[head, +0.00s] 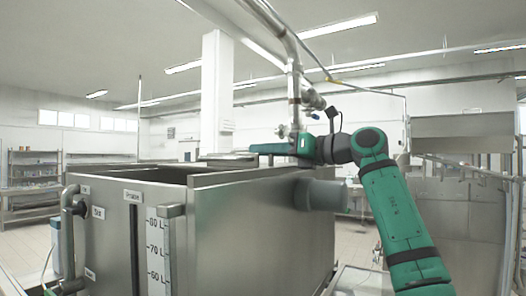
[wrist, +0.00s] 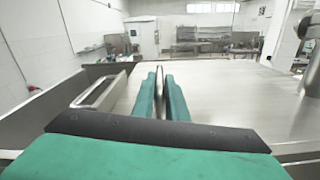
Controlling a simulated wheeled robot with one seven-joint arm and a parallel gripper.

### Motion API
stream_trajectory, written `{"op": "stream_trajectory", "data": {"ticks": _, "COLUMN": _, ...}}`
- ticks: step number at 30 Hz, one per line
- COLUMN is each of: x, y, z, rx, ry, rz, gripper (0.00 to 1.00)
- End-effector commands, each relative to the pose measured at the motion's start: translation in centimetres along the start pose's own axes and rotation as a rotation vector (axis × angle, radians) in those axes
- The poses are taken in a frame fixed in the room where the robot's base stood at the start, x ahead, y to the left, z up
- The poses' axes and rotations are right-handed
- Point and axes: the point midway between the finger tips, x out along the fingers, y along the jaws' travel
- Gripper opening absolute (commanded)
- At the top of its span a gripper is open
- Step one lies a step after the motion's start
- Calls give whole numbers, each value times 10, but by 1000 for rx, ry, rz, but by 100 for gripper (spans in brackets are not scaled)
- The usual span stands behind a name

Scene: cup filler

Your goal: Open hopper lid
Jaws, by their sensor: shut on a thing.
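The steel hopper (head: 245,225) stands in front of me, with a dark opening (head: 150,174) showing at its top left. A flat steel lid (wrist: 225,90) fills the right of the wrist view. My gripper (head: 268,148) reaches in from the right, level with the hopper top. In the wrist view its green fingers (wrist: 161,85) are closed around a thin upright metal piece (wrist: 160,78), which looks like the lid handle. The fingers hide most of this piece.
A vertical pipe with valves (head: 294,90) rises behind my gripper. A litre scale (head: 157,250) and a bent side pipe (head: 68,235) are on the hopper's front left. Shelving (head: 35,180) stands far left, with open floor between.

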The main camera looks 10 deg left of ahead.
Motion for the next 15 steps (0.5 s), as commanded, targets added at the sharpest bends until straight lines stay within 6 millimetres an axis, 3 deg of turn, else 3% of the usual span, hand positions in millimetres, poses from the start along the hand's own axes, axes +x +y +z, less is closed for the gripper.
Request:
{"op": "stream_trajectory", "data": {"ticks": 4, "x": 2, "y": 1, "z": -1, "rx": 0, "ry": 3, "rz": 0, "gripper": 0}}
{"op": "stream_trajectory", "data": {"ticks": 5, "x": 2, "y": 0, "z": -1, "rx": 0, "ry": 3, "rz": 0, "gripper": 17}}
{"op": "stream_trajectory", "data": {"ticks": 6, "x": 2, "y": 0, "z": -1, "rx": 0, "ry": 3, "rz": 0, "gripper": 27}}
{"op": "stream_trajectory", "data": {"ticks": 7, "x": 2, "y": 0, "z": -1, "rx": 0, "ry": 3, "rz": 0, "gripper": 29}}
{"op": "stream_trajectory", "data": {"ticks": 15, "x": -1, "y": -1, "z": 0, "rx": 0, "ry": 1, "rz": -2, "gripper": 29}}
